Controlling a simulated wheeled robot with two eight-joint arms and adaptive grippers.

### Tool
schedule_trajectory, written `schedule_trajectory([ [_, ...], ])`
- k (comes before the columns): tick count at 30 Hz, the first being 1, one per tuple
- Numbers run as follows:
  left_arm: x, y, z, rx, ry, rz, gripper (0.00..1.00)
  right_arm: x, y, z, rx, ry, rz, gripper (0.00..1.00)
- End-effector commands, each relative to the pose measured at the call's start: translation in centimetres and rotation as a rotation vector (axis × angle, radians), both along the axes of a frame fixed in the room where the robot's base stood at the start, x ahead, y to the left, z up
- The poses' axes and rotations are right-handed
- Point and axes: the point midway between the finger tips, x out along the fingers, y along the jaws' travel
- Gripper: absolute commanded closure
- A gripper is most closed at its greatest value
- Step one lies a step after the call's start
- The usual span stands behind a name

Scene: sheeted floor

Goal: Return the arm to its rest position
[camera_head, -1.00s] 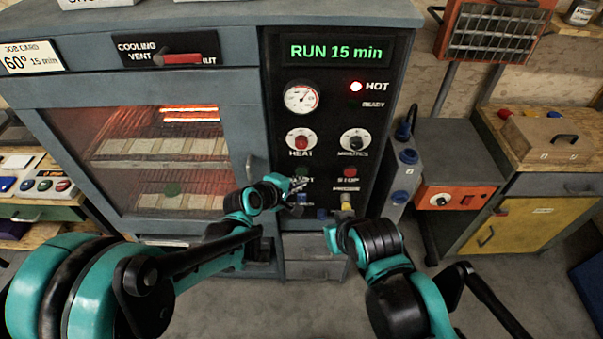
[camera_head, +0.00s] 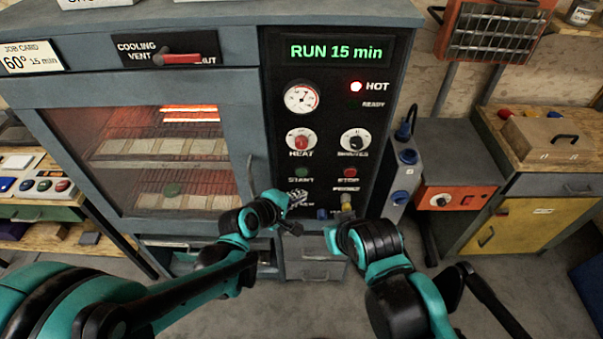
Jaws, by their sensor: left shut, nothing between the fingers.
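My left gripper (camera_head: 297,198) is shut and empty. It is in front of the lower part of the oven's control panel (camera_head: 327,126), below the green START button (camera_head: 303,172). My left arm comes in from the lower left. My right arm comes in from the lower right, and its end is in front of the drawers below the panel; its gripper fingers cannot be made out. The display (camera_head: 336,51) reads RUN 15 min, and the red HOT lamp (camera_head: 356,86) is lit.
The oven door (camera_head: 232,130) is shut, with glowing elements and loaded racks behind its glass. The cooling vent lever (camera_head: 182,59) is at the upper left. An orange-fronted box (camera_head: 454,198) and a yellow cabinet (camera_head: 521,226) stand to the right. Bare floor shows at the lower right.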

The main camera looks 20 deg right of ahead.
Motion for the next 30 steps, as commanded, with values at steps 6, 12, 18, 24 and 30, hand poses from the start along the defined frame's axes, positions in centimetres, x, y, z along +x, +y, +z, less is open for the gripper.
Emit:
schedule_trajectory([
  [6, 0.0, 0.0, 0.0, 0.000, 0.000, 0.000, 1.00, 0.0, 0.0, 0.0, 0.000, 0.000, 0.000, 1.00],
  [12, 0.0, 0.0, 0.0, 0.000, 0.000, 0.000, 1.00, 0.0, 0.0, 0.0, 0.000, 0.000, 0.000, 1.00],
  [18, 0.0, 0.0, 0.0, 0.000, 0.000, 0.000, 1.00, 0.0, 0.0, 0.0, 0.000, 0.000, 0.000, 1.00],
  [24, -0.1, 2.9, 1.2, 0.090, -0.052, -0.014, 1.00, 0.0, 0.0, 0.0, 0.000, 0.000, 0.000, 1.00],
  [30, -2.2, 11.8, 3.9, 0.396, -0.182, -0.081, 1.00, 0.0, 0.0, 0.0, 0.000, 0.000, 0.000, 1.00],
])
